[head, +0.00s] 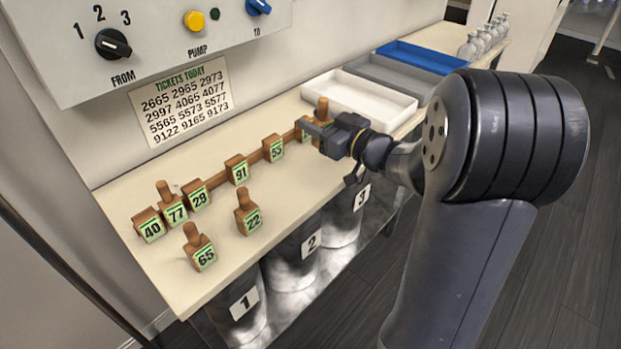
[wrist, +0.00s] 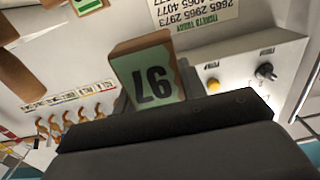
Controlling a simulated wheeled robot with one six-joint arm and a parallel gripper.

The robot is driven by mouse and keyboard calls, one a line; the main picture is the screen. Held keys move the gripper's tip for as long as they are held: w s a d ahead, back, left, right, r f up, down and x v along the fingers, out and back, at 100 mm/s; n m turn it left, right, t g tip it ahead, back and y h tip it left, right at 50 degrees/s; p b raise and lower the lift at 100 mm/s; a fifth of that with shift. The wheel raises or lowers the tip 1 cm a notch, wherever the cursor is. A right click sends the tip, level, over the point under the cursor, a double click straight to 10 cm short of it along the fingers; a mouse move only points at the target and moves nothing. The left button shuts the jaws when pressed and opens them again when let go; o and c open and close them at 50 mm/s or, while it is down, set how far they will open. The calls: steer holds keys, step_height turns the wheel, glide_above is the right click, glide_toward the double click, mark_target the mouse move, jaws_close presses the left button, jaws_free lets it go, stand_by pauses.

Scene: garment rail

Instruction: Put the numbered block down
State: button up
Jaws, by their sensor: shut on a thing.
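My gripper (head: 318,132) is shut on a wooden block at the far end of the row on the bench. In the wrist view the held block (wrist: 152,75) has a green label that seems to read 97. In the head view the gripper partly hides the block, and only its wooden knob (head: 322,108) shows clearly. I cannot tell whether the block touches the bench or the wooden strip (head: 256,157).
Along the strip stand blocks 29 (head: 196,195), 91 (head: 237,170) and one in the fifties (head: 274,149). Blocks 40 (head: 149,225), 77 (head: 174,208), 65 (head: 201,250) and 22 (head: 248,215) stand nearer. A white tray (head: 345,112) lies beyond my gripper.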

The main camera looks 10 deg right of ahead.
steer(key=shift+w+d+r, duration=0.1)
steer(key=shift+w+r, duration=0.05)
steer(key=shift+r, duration=0.2)
step_height(320, 180, down, 10)
steer(key=b, duration=0.2)
steer(key=shift+r+b, duration=0.15)
steer(key=shift+b, duration=0.25)
steer(key=shift+f, duration=0.2)
steer(key=o, duration=1)
steer(key=shift+c, duration=0.2)
